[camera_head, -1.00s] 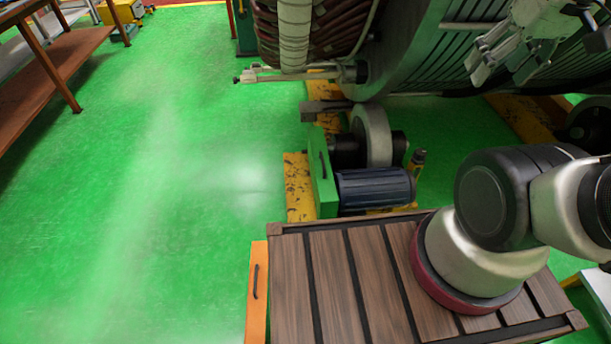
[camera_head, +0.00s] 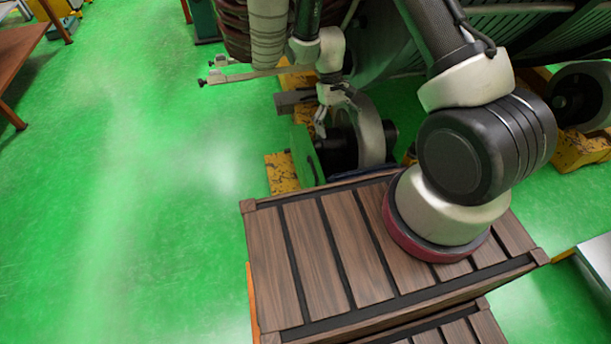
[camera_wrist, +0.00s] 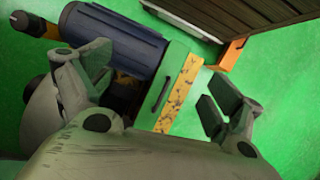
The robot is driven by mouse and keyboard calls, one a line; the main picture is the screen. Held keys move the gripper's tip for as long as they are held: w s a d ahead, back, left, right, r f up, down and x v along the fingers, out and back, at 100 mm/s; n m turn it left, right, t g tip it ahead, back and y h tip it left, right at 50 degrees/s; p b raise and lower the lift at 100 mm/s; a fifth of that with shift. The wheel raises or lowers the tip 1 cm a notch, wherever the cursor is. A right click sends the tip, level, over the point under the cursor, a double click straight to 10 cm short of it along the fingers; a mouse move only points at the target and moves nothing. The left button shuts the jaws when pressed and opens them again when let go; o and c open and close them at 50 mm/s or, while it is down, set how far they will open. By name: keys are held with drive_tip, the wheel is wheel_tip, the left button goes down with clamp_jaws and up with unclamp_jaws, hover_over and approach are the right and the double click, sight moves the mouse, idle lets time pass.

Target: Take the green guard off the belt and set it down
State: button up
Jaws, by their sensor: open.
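The green guard (camera_head: 301,147) is an upright flat panel with a dark bar handle, standing at the left end of the roller drive behind the wooden deck. In the wrist view the guard (camera_wrist: 177,58) and its handle (camera_wrist: 160,94) lie between my two fingers, beyond the fingertips. My gripper (camera_head: 322,122) is over the guard, pointing down, with its jaws apart and nothing between them; it also shows in the wrist view (camera_wrist: 155,92). The belt cannot be made out. Contact with the guard does not show.
A blue ribbed motor (camera_wrist: 115,40) sits beside the guard. A pale roller wheel (camera_head: 371,130) stands just right of my gripper. A worn yellow base plate (camera_head: 281,174) lies below. The large stator (camera_head: 400,62) rises behind. The wooden deck (camera_head: 275,265) is bare on its left; the green floor at left is open.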

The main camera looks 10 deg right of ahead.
hover_over(309, 170)
drive_tip(key=s+d, duration=0.5)
drive_tip(key=s, duration=0.1)
wheel_tip(309, 170, down, 18)
drive_tip(key=shift+m+t, duration=0.4)
drive_tip(key=shift+t, duration=0.5)
drive_tip(key=f, duration=0.1)
drive_tip(key=w+a+f, duration=0.1)
drive_tip(key=w+f, duration=0.1)
drive_tip(key=f, duration=0.1)
drive_tip(key=shift+a, duration=0.15)
drive_tip(key=w+f, duration=0.1)
drive_tip(key=w, duration=0.1)
drive_tip(key=w+a+t, duration=0.1)
drive_tip(key=w, duration=0.1)
drive_tip(key=w+a+f+m+t+y, duration=0.1)
drive_tip(key=w, duration=0.2)
drive_tip(key=shift+f, duration=0.3)
wheel_tip(309, 170, down, 7)
drive_tip(key=shift+w+a, duration=0.15)
drive_tip(key=c, duration=1.3)
